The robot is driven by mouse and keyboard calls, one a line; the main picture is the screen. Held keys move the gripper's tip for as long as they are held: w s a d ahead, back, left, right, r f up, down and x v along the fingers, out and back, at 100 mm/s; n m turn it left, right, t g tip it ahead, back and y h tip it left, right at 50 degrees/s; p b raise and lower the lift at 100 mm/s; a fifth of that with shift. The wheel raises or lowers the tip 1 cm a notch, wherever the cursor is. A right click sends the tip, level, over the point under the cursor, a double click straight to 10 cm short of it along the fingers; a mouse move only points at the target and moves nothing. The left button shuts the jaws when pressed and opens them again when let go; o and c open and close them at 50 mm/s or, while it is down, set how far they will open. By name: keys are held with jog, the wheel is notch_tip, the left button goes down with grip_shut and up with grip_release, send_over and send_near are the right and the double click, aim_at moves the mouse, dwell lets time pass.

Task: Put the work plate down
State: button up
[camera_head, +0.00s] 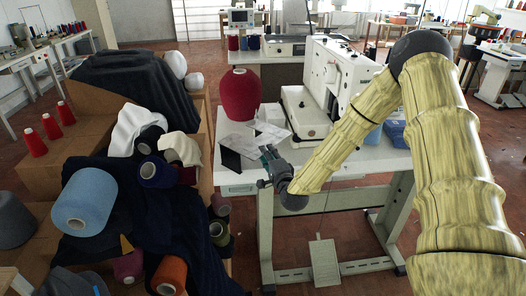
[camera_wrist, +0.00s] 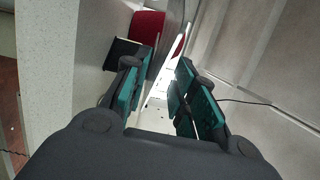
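My gripper (camera_head: 268,157) is at the front left edge of the white sewing table (camera_head: 345,158). In the wrist view its two teal-padded fingers (camera_wrist: 168,72) stand apart, with a gap between them. A bright white surface with small dark dots (camera_wrist: 157,98) shows through the gap. I cannot tell whether it is a plate or part of the machine. Pale grey-white flat sheets (camera_head: 237,138) and a black flat piece (camera_head: 231,160) lie on the table just left of and behind the gripper. I cannot tell which one is the work plate.
A red yarn cone (camera_head: 241,95) stands behind the sheets. A white sewing machine (camera_head: 338,85) fills the table's middle. To the left, cardboard boxes (camera_head: 35,170) carry dark cloth and several cones, including a blue one (camera_head: 84,202). A thin cable (camera_wrist: 245,101) crosses the wrist view.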

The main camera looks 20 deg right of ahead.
jog(key=s, duration=0.7)
jog(key=s+a+f+n+g+y, duration=0.1)
jog(key=s+a+f+n+g, duration=0.4)
jog(key=s+f, duration=0.55)
jog(key=s+a+f+n+g+y, duration=0.1)
jog(key=s+a+f+n+g, duration=0.5)
jog(key=f, duration=0.7)
jog(key=s+f+n+g, duration=0.3)
jog(key=s+f, duration=0.2)
jog(key=s, duration=0.9)
jog(key=s+f+n+g+h, duration=0.1)
jog(key=s+f+n+g, duration=0.3)
jog(key=s, duration=1)
jog(key=shift+s+f+b, duration=0.25)
jog(key=shift+f+b, duration=0.2)
jog(key=shift+f, duration=0.05)
jog(key=shift+a, duration=0.1)
